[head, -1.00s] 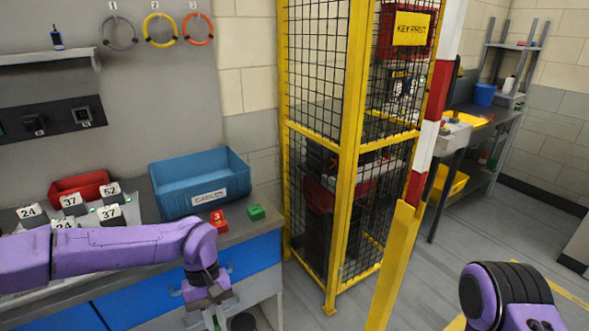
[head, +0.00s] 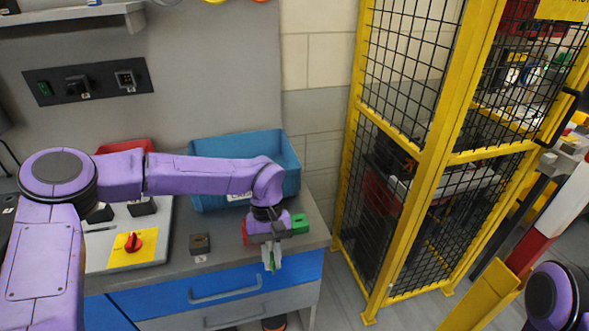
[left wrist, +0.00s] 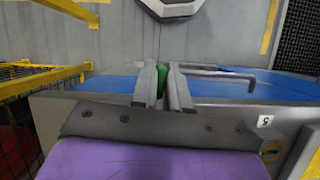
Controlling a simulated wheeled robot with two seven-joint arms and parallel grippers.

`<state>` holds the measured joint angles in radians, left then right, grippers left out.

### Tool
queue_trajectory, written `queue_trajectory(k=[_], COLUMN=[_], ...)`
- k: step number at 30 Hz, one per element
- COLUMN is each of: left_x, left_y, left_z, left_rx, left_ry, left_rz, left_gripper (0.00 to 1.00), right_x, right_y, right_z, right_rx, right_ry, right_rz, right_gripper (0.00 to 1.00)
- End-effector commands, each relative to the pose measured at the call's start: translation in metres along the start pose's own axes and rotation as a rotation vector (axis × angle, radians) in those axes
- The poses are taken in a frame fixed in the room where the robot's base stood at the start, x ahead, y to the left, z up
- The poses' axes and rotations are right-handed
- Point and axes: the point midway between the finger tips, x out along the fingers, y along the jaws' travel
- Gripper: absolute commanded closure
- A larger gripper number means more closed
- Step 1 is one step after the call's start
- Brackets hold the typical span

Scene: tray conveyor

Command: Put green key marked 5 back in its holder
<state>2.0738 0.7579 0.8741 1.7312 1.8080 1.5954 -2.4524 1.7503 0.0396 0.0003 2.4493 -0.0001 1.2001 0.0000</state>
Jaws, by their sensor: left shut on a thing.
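My left gripper (head: 271,262) is shut on a small green key (head: 273,258), held in front of the bench's right end, above the drawer fronts. The key shows as a green strip between the fingers in the left wrist view (left wrist: 161,80); its mark is hidden. A small dark holder block (head: 200,243) sits on the bench top to the left of the gripper, with a small label in front. In the left wrist view that label reads 5 (left wrist: 265,121), at the right. The right gripper is out of view; only part of my right arm shows.
A green block (head: 300,223) and a red block (head: 246,234) flank my left wrist on the bench. A blue bin (head: 294,150) stands behind. A yellow plate with a red knob (head: 132,242) is at left. A yellow mesh cage (head: 432,180) stands right.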

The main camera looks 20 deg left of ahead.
Motion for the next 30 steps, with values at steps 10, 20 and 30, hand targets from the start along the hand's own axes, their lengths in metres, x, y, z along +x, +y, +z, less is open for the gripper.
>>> queue_trajectory(k=[10, 20, 30], left_x=[-0.116, -0.162, -0.162], left_y=[0.055, 0.081, 0.081], left_z=[-0.025, -0.045, -0.047], left_rx=[-0.650, -1.410, -1.545], left_ry=[0.002, 0.004, 0.002], left_rz=[0.276, 0.589, 0.642], left_gripper=[1.00, 1.00, 1.00], right_x=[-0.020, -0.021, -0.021], right_y=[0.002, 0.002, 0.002], right_z=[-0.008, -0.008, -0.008], right_rx=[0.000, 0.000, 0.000], right_ry=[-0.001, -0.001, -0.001], right_rz=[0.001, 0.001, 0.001], right_gripper=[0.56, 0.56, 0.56])
